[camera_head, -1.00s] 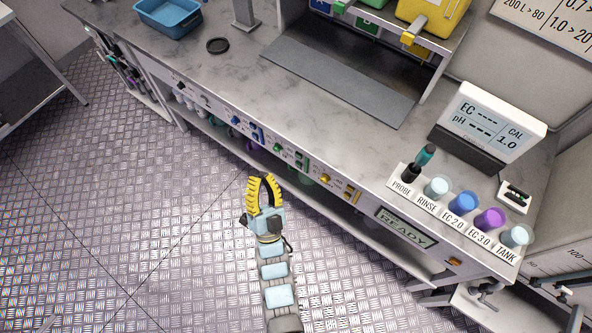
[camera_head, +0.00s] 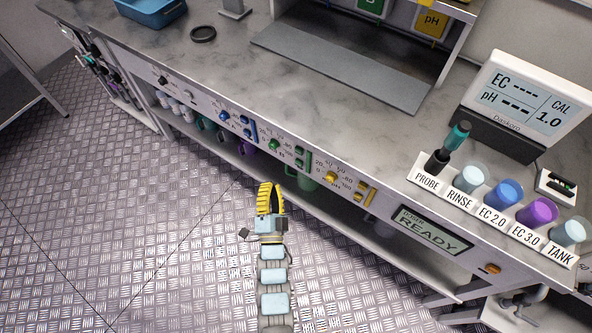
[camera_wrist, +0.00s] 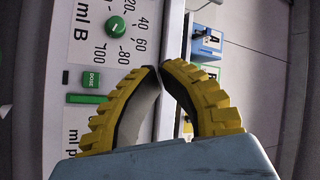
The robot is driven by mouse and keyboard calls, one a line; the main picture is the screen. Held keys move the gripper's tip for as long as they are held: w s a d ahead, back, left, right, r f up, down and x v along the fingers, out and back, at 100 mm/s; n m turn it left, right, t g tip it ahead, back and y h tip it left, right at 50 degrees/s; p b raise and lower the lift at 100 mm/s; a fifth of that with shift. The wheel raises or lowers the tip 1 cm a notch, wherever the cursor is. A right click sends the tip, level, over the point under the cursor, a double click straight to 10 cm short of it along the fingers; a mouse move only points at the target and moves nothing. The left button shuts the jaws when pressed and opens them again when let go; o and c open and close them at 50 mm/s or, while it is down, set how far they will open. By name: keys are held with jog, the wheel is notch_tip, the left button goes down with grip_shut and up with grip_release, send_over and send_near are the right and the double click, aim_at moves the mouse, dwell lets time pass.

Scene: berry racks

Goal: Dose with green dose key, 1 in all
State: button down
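A green DOSE key (camera_wrist: 91,79) shows on the white panel in the wrist view, between a green knob (camera_wrist: 116,27) and a green bar (camera_wrist: 87,98). In the head view the green section holds a green knob (camera_head: 274,144) and small green keys (camera_head: 299,151) to its right. My gripper (camera_head: 266,185) is in front of and below the panel, apart from it. In the wrist view its yellow fingers (camera_wrist: 158,68) have their tips nearly together, with nothing held. The fingers cover part of the panel to the right of the key.
Blue (camera_head: 247,120) and yellow (camera_head: 365,187) keys flank the green section. The display (camera_head: 432,231) reads READY. Cups and a probe (camera_head: 447,149) stand at the counter's right, by an EC/pH meter (camera_head: 528,97). Containers sit on the shelf below. The floor in front is clear.

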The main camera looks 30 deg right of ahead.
aim_at(292, 154)
jog(key=shift+m+g, duration=0.6)
jog(key=f, duration=0.1)
jog(key=f+b, duration=0.1)
jog(key=f, duration=0.1)
jog(key=w+f+b, duration=0.1)
jog(key=f, duration=0.1)
jog(key=shift+w+d+f, duration=0.1)
jog(key=shift+d, duration=0.25)
jog(key=shift+w+d, duration=0.1)
jog(key=shift+d, duration=0.05)
jog(key=w+d+b, duration=0.1)
jog(key=w+d, duration=0.3)
jog(key=d, duration=0.3)
jog(key=shift+d+b, duration=0.2)
jog(key=shift+b, duration=0.2)
jog(key=shift+w+d, duration=0.1)
jog(key=shift+w, duration=0.05)
dwell(0.5)
jog(key=shift+w+d, duration=0.15)
jog(key=shift+d, duration=0.15)
jog(key=shift+w+d, duration=0.2)
jog(key=shift+d, duration=0.15)
dwell(1.1)
jog(key=shift+a, duration=0.15)
jog(key=shift+s+a, duration=0.45)
jog(key=shift+a, duration=0.15)
